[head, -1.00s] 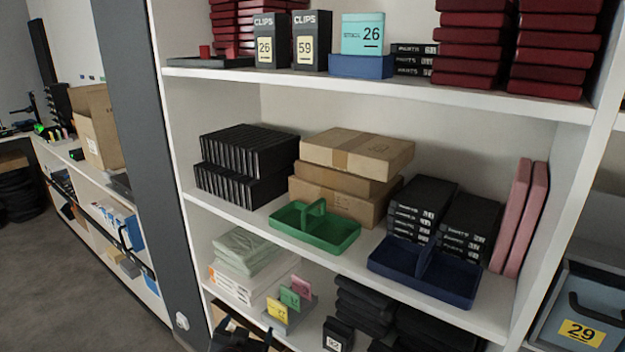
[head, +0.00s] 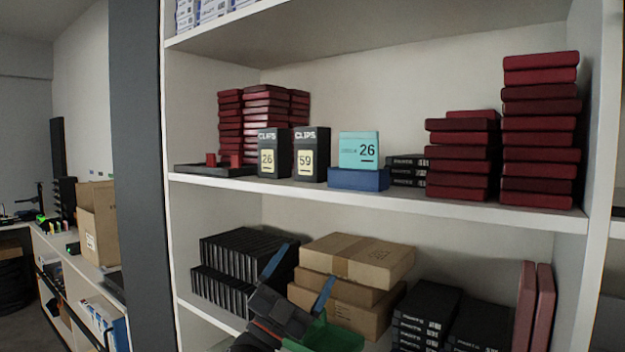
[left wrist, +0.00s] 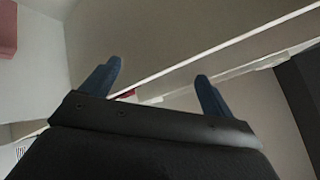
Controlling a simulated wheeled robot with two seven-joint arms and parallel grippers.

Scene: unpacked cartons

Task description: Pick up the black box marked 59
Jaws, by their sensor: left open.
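The black box marked 59 (head: 311,155) stands upright on the upper shelf in the head view, with a pale label and the word CLIPS on its front. A similar black box marked 26 (head: 274,153) stands just to its left. My left gripper (head: 301,270) is in front of the shelf below, lower than the box and apart from it. Its two blue fingers are spread and nothing is between them. In the left wrist view the open fingers (left wrist: 158,82) point toward a shelf; the box cannot be made out there. My right gripper is not in view.
A teal box marked 26 (head: 359,150) sits on a blue tray (head: 358,179) to the right. Dark red boxes (head: 541,130) are stacked farther right and behind. A black tray (head: 215,171) lies left. The shelf edge (head: 400,203) runs above my gripper; brown cartons (head: 357,256) are beside it.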

